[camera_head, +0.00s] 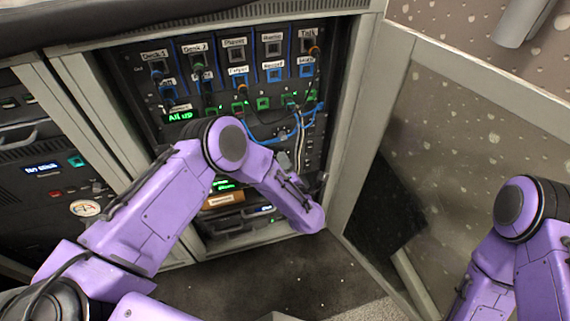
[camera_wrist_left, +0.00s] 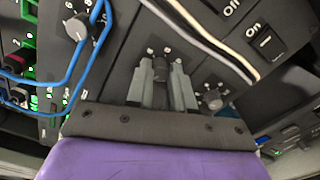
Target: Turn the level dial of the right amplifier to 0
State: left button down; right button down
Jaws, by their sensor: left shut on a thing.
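In the left wrist view, my left gripper (camera_wrist_left: 161,72) is shut on a dark dial knob (camera_wrist_left: 160,68) on a black panel, one finger on each side. White marks show just above the knob; its pointer and most of its scale are hidden by the fingers, so I cannot read its setting. A second grey dial (camera_wrist_left: 212,101) sits to the right of the fingers, and another (camera_wrist_left: 76,25) with numbers is at upper left. In the head view, my left forearm hides the gripper and the dials. My right gripper is out of view; only its arm shows.
Blue cables (camera_wrist_left: 88,50) and white and black cables (camera_wrist_left: 215,40) hang close to the gripper. An on/off switch (camera_wrist_left: 266,41) is at upper right. The rack (camera_head: 140,75) carries labelled sockets and a green "All up" display (camera_head: 180,116). A speckled panel (camera_head: 455,130) stands at right.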

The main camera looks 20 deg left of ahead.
pick_arm(q)
jog(key=shift+s+f+n+b, duration=0.1)
jog(key=shift+n+b, duration=1.25)
jog(key=shift+n, duration=1.95)
jog(key=shift+f+n+b, duration=0.1)
jog(key=shift+n+b, duration=1.2)
jog(key=shift+n, duration=2)
jog(key=shift+r+n, duration=0.1)
jog(key=shift+n, duration=0.2)
jog(key=c, duration=1)
grip_release()
jog(key=p+v, duration=0.1)
jog(key=v, duration=0.9)
jog(key=shift+s+d, duration=0.2)
jog(key=shift+d, duration=0.05)
